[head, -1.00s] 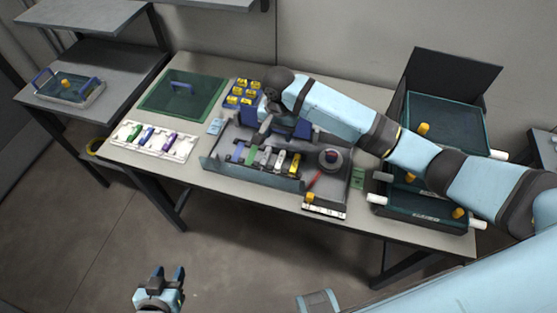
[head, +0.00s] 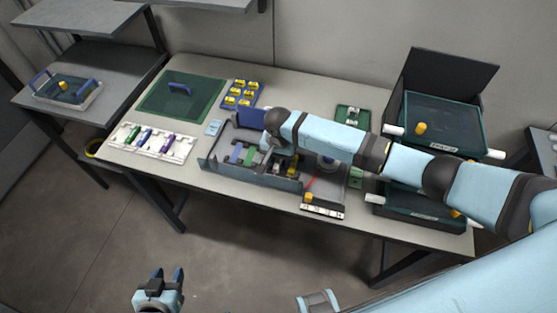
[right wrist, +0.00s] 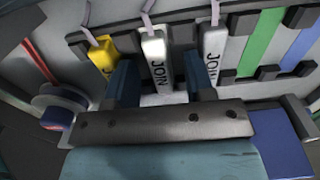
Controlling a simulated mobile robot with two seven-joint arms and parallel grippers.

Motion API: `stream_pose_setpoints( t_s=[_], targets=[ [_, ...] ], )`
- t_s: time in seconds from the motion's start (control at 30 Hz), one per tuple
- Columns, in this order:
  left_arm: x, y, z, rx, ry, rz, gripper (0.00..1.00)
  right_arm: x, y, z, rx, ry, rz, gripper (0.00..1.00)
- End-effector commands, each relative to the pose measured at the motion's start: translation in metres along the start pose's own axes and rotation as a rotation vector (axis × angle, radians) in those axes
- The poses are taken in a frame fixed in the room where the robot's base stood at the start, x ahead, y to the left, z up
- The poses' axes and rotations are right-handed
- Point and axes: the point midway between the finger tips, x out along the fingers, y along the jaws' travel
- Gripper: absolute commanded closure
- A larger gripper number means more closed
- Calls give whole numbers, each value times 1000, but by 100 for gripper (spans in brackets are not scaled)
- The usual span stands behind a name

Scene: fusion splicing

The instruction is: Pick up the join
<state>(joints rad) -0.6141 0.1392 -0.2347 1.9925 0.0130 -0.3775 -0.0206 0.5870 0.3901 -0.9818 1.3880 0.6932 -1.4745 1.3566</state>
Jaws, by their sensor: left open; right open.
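In the right wrist view, a white piece marked JOIN (right wrist: 154,62) stands in a dark rack (right wrist: 180,40). A second pale piece marked JOIN (right wrist: 212,56) stands to its right. My right gripper (right wrist: 162,84) is open; its two blue fingers are on either side of the first join's lower end, and I cannot tell whether they touch it. In the head view, my right gripper (head: 270,146) is low over the grey tray (head: 262,178) and largely hides the joins. My left gripper (head: 168,276) is open and empty, in front of the table.
A round spool (right wrist: 60,108) is beside the rack. Stacked dark bins (head: 440,125) are at the table's right; a white tray (head: 185,150) is left.

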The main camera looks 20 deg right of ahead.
Motion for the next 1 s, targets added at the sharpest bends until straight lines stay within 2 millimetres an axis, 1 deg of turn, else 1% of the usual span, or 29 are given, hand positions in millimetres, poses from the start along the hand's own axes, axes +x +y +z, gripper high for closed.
stream_pose_setpoints(
  t_s=[0.1,0.13,0.17,0.2,0.27,0.3,0.33,0.63,0.77,0.87,0.97,1.0],
  targets=[
    [0,0,0,0,0,0,57,0,0,0,0,0,0,51],
    [0,0,0,0,0,0,57,0,0,0,0,0,0,56],
    [0,0,0,0,0,0,57,0,0,0,0,0,0,63],
    [0,0,0,0,0,0,57,0,0,0,-1,0,0,72],
    [0,0,0,0,0,0,57,0,0,0,-1,0,0,86],
    [0,0,0,0,0,0,57,-1,0,0,-1,0,0,95],
    [0,0,0,0,0,0,57,-1,0,0,-1,0,0,100],
    [0,0,-1,0,1,1,57,-1,0,0,-1,0,0,100],
    [0,0,-1,0,1,1,57,-7,-1,0,-1,0,-2,100],
    [-1,0,-1,0,1,1,57,-17,-1,0,-1,0,-2,100],
    [-1,0,-2,0,1,1,57,-34,0,0,-1,1,-3,100],
    [-1,0,-2,0,1,0,57,-44,-1,0,-2,1,-4,100]
  ],
)
